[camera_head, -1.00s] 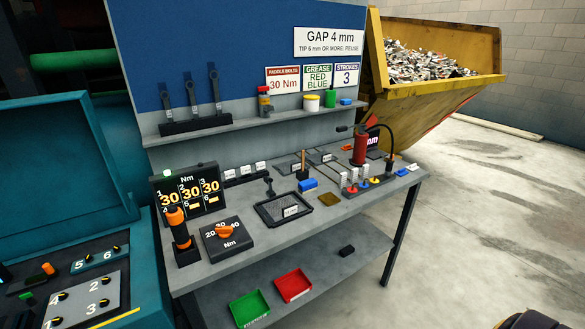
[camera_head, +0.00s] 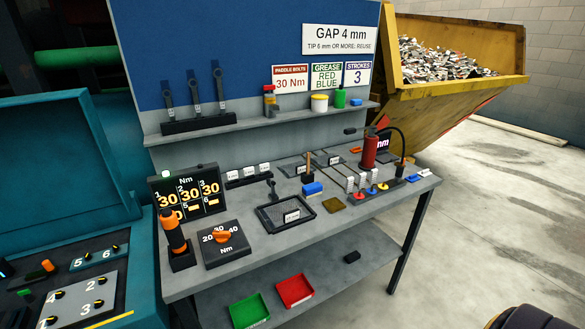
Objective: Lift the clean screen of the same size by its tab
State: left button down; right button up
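A dark mesh screen with a small white label lies in a black-rimmed tray (camera_head: 262,222) at the middle of the bench. A dark piece with a tab-like end (camera_head: 272,186) stands at the tray's back edge. Flat grey screens (camera_head: 292,170) with small white labels lie farther back on the bench. Their labels are too small to read, so I cannot tell which screen matches in size. Neither of my grippers is in view.
Green (camera_head: 249,311) and red (camera_head: 295,290) bins sit on the lower shelf. A yellow skip (camera_head: 460,95) stands behind right.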

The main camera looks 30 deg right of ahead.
aim_at(290, 171)
jog(key=i+l+u, duration=0.1)
jog(key=l+u, duration=0.15)
jog(key=l, duration=0.25)
jog(key=l+u, duration=0.2)
jog(key=l, duration=0.3)
jog(key=l+u, duration=0.25)
jog(key=l, duration=0.25)
jog(key=l+u, duration=0.25)
jog(key=l, duration=0.3)
jog(key=l+u, duration=0.2)
jog(key=l, duration=0.3)
jog(key=k+l+u, duration=0.25)
jog(key=l, duration=0.25)
jog(key=k+l+u, duration=0.1)
jog(key=l+u, duration=0.15)
jog(key=l, duration=0.25)
jog(key=j+u, duration=0.2)
jog(key=k+j+u, duration=0.15)
jog(key=j, duration=0.3)
jog(key=i+l, duration=0.15)
jog(key=l, duration=0.2)
jog(key=z, duration=0.05)
